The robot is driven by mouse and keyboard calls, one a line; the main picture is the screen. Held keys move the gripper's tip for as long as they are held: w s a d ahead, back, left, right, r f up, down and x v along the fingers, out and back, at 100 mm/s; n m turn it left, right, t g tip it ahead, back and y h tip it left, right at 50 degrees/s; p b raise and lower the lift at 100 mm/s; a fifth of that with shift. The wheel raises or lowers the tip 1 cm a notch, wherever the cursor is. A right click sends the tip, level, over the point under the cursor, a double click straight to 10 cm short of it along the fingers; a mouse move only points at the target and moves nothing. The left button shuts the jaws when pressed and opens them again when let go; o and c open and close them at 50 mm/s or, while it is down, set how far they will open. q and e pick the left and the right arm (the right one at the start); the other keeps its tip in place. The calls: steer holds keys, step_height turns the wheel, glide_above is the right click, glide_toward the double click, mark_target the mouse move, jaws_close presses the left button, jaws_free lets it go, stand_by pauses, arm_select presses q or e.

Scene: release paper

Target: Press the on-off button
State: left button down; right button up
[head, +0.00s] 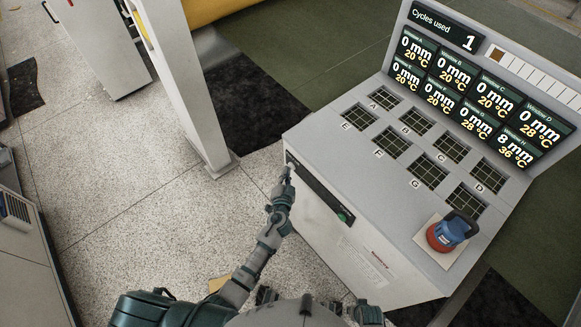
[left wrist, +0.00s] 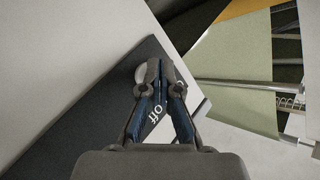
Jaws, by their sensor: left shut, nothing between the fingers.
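The console (head: 330,165) has a dark control strip (head: 318,190) along its front face. A green button (head: 343,216) sits at the strip's right end. My left gripper (head: 289,170) is shut and empty at the strip's upper left end. In the left wrist view its closed fingertips (left wrist: 160,66) lie over the dark strip (left wrist: 95,115). A pale round button (left wrist: 141,75) shows just left of the fingertips, partly covered by them. White lettering "Off" (left wrist: 158,113) shows between the fingers. I cannot tell whether the fingertips touch the button.
The console top has several square grilles (head: 387,142) and a blue and red round device (head: 447,232) on a pale plate. A display panel (head: 480,85) stands behind. A white post (head: 185,85) stands left of the console.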

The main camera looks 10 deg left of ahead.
arm_select(q)
steer(key=shift+a, duration=0.3)
steer(key=shift+w+d+r, duration=0.15)
steer(key=shift+w+d, duration=0.15)
steer(key=shift+d, duration=0.35)
steer(key=shift+a, duration=0.1)
